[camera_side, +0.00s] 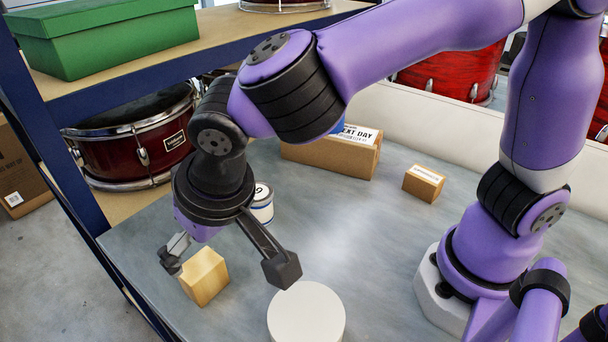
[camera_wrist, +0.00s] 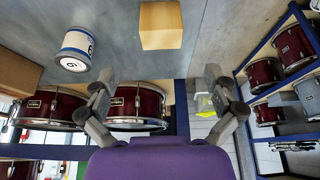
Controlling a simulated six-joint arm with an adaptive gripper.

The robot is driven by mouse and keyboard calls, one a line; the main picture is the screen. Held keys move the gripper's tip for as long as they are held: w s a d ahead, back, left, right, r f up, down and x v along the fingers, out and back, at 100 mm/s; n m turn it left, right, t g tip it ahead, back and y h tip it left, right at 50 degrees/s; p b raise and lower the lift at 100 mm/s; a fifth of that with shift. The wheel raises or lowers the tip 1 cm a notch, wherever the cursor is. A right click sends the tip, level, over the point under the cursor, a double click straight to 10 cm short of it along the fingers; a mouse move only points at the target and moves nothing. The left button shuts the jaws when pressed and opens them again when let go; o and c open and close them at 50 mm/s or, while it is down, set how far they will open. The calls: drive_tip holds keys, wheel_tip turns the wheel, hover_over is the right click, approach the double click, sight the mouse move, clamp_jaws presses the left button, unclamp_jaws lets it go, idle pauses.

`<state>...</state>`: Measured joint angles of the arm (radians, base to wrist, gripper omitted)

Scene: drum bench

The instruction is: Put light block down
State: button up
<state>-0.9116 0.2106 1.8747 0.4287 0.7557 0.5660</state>
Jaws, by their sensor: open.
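The light block (camera_side: 204,276) is a pale wooden cube on the grey bench near its left edge. It also shows at the top of the wrist view (camera_wrist: 161,25). My gripper (camera_side: 226,268) is open, with its fingers spread wide. In the side view the left fingertip overlaps the block's upper left edge, and the right fingertip is well to its right. In the wrist view the block lies beyond the fingertips (camera_wrist: 157,80), with a gap between. Whether the block's underside rests fully on the bench is hard to see.
A white round disc (camera_side: 306,316) is right of the block. A white can (camera_side: 262,204) stands behind my gripper. A large cardboard box (camera_side: 332,155) and a small box (camera_side: 423,183) are farther back. A shelf with a red drum (camera_side: 135,140) borders the bench's left. The bench's middle is clear.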

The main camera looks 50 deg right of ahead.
drive_tip(key=d+r, duration=0.4)
drive_tip(key=d, duration=0.7)
drive_tip(key=s+d+r+t, duration=0.1)
drive_tip(key=s+d, duration=0.6)
drive_tip(key=d, duration=0.4)
drive_tip(key=shift+d, duration=0.15)
